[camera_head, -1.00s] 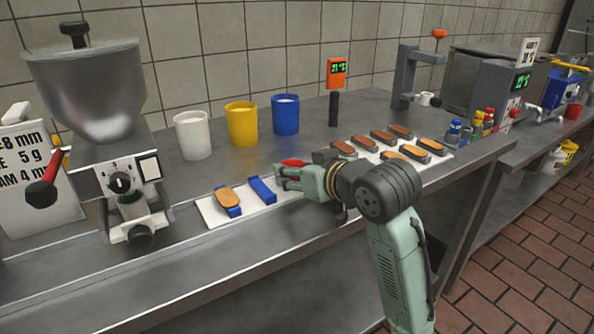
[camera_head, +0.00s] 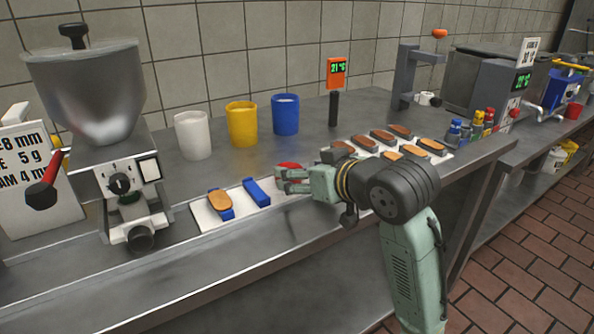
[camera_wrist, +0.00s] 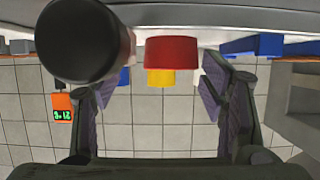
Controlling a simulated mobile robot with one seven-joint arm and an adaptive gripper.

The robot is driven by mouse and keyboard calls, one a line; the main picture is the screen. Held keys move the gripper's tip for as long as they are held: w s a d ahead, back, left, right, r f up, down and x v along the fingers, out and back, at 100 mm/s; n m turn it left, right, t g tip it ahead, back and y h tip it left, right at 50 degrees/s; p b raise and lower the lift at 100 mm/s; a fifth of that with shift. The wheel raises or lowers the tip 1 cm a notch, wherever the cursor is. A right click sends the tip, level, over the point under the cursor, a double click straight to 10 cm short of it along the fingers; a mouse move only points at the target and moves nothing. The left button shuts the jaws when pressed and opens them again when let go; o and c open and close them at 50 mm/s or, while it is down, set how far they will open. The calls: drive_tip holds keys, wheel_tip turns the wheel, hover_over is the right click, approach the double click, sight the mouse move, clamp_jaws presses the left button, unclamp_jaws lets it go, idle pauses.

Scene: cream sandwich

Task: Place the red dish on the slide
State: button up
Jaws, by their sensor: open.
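The red dish (camera_head: 289,165) shows just behind the tip of my gripper (camera_head: 282,181) in the head view, partly hidden by it. In the wrist view the red dish (camera_wrist: 171,52) lies between the two spread fingers of my gripper (camera_wrist: 214,85), with a gap visible on its right side. My gripper is open. A white tray (camera_head: 206,217) holds a blue piece with a tan-topped bar (camera_head: 219,200) and an empty blue piece (camera_head: 257,192). I cannot tell which part is the slide.
White (camera_head: 192,136), yellow (camera_head: 242,124) and blue (camera_head: 285,115) cups stand behind on the steel counter. A hopper machine (camera_head: 88,95) is at the left. Several brown and tan bars lie at the right behind my arm, near small bottles (camera_head: 477,128). An orange thermometer (camera_head: 337,72) stands behind.

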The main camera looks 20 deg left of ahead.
drive_tip(key=v, duration=0.9)
drive_tip(key=shift+s+r, duration=0.1)
drive_tip(key=shift+r, duration=0.15)
